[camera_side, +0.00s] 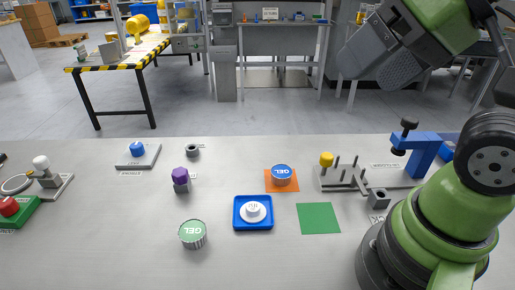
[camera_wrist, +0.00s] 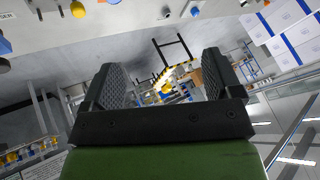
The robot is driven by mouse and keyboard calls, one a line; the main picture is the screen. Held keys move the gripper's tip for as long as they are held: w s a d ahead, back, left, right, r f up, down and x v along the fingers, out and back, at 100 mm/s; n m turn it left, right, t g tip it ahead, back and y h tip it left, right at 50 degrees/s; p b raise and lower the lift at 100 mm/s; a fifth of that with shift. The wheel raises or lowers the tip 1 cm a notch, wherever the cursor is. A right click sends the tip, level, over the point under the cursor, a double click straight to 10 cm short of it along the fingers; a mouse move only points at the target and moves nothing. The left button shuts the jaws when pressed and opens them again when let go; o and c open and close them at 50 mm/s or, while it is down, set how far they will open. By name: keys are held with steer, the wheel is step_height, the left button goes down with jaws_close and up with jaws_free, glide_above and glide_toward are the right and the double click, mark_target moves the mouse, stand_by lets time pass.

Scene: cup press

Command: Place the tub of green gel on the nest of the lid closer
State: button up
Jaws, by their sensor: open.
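The tub of green gel (camera_side: 193,234), a short ribbed tub with a green top reading GEL, stands upright at the front of the bench in the side view. A blue press-like frame (camera_side: 424,150) with a black knob stands at the right; it may be the lid closer, but I cannot tell for certain, nor make out its nest. My gripper (camera_side: 390,62) is high at the upper right, far from the tub. The wrist view shows its two fingers (camera_wrist: 162,78) wide apart with nothing between them. The tub cannot be made out there.
A blue square tray (camera_side: 240,226) with a white round piece (camera_side: 253,210) is right of the tub. A blue-topped GEL tub (camera_side: 282,175) stands on an orange square. A green square (camera_side: 319,218) is bare. A purple-topped piece (camera_side: 180,178) and a pegged rack (camera_side: 342,178) stand nearby.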

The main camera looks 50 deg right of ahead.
steer(key=n+g+h, duration=0.1)
steer(key=n+g, duration=0.5)
steer(key=n, duration=0.3)
glide_above(192, 230)
steer(key=f, duration=1.6)
steer(key=d+f, duration=0.1)
steer(key=f, duration=0.8)
steer(key=shift+s, duration=0.3)
steer(key=shift+w+a+f, duration=0.1)
steer(key=shift+a+f, duration=0.05)
steer(key=shift+f, duration=0.85)
steer(key=shift+w+a+f, duration=0.15)
steer(key=shift+a+f, duration=0.05)
steer(key=shift+f, duration=0.75)
steer(key=shift+w+a+f, duration=0.1)
steer(key=shift+a+f, duration=0.05)
steer(key=shift+f, duration=0.85)
steer(key=c, duration=1.1)
